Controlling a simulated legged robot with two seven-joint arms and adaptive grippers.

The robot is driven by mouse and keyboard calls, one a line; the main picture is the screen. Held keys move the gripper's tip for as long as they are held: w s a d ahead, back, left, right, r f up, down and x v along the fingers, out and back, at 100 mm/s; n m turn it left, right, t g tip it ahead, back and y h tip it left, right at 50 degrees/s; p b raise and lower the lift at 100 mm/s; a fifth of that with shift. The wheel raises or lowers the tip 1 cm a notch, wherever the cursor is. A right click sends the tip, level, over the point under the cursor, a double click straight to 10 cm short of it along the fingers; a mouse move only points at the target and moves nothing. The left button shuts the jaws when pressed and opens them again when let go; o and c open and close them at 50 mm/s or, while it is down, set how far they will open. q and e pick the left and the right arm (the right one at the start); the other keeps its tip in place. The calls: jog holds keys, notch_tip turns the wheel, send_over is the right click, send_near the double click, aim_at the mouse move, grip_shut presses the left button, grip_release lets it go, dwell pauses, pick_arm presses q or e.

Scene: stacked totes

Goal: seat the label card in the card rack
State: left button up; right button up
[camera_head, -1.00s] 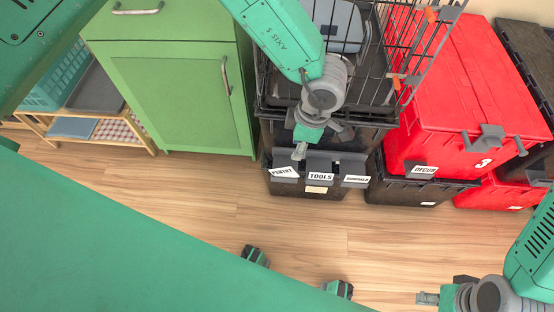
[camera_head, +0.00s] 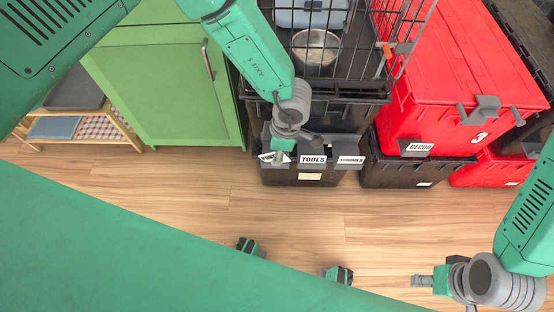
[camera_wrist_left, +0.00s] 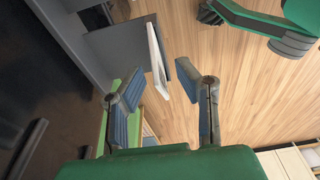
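The white label card (camera_head: 267,157) is at the left end of the row of cards on the front of the black tote, tilted and partly covered by my left gripper (camera_head: 279,156). In the left wrist view the card (camera_wrist_left: 156,58) shows nearly edge-on, beside a dark plate (camera_wrist_left: 185,78) of the rack. My left gripper (camera_wrist_left: 160,82) has its two fingers apart on either side of the card, with gaps visible. How deep the card sits is hidden. My right gripper (camera_head: 422,281) is over the floor at the right, away from the rack; its fingers are too small to judge.
TOOLS (camera_head: 313,159) and SUMMER (camera_head: 350,160) cards stand beside it on the black tote (camera_head: 300,177). A DECOR card (camera_head: 418,147) is on a tote to the right. A wire crate (camera_head: 322,60), red totes (camera_head: 445,90) and a green cabinet (camera_head: 160,90) stand behind. The floor in front is mostly clear.

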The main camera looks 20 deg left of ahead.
pick_arm(q)
jog(key=shift+a+f, duration=0.25)
jog(key=shift+f, duration=0.3)
jog(key=shift+a, duration=0.25)
grip_shut()
jog(key=shift+d+r, duration=0.1)
jog(key=shift+d, duration=0.25)
